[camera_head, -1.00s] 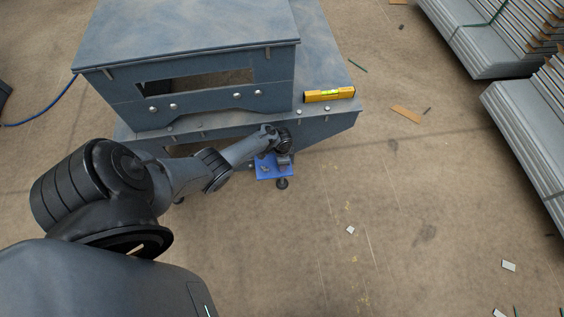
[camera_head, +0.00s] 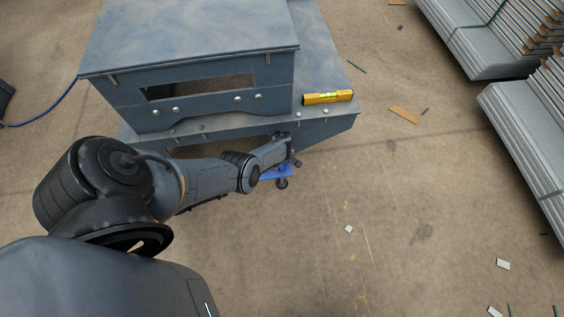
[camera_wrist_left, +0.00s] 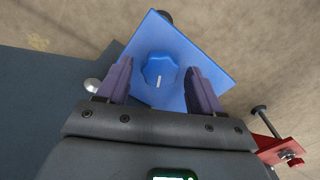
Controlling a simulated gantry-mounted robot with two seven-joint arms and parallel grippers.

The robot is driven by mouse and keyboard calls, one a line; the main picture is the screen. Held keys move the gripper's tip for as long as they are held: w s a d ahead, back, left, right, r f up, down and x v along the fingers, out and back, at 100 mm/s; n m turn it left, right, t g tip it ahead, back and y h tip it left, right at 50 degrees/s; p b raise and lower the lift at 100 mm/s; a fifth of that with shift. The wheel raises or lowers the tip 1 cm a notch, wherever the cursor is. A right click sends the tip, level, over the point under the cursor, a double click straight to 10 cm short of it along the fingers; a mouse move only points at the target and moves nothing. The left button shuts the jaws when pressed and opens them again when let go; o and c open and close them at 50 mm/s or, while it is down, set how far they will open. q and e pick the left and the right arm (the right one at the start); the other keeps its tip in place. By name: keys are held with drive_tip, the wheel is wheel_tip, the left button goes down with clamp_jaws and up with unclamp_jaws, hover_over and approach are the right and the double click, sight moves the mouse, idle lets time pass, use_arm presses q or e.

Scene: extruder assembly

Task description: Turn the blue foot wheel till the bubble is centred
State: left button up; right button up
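The blue foot wheel (camera_wrist_left: 159,69) is a lobed knob with a white mark, on a blue plate (camera_wrist_left: 195,62) in the left wrist view. My left gripper (camera_wrist_left: 158,75) is open, with one finger on each side of the wheel and visible gaps to it. In the head view the left gripper (camera_head: 288,150) is at the machine's front lower edge, mostly hiding the blue plate (camera_head: 278,172). The yellow spirit level (camera_head: 328,97) lies on the machine's ledge; its green vial shows, but the bubble is too small to read. My right gripper is out of view.
The grey-blue machine body (camera_head: 200,60) rises behind the left arm. A red bracket with a bolt (camera_wrist_left: 280,148) shows at lower right in the wrist view. Stacked panels (camera_head: 500,40) stand at the right. The floor between is mostly clear, with small scraps.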

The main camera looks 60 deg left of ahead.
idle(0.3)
use_arm(q)
wheel_tip(320, 180, up, 6)
drive_tip(key=p, duration=0.6)
idle(0.3)
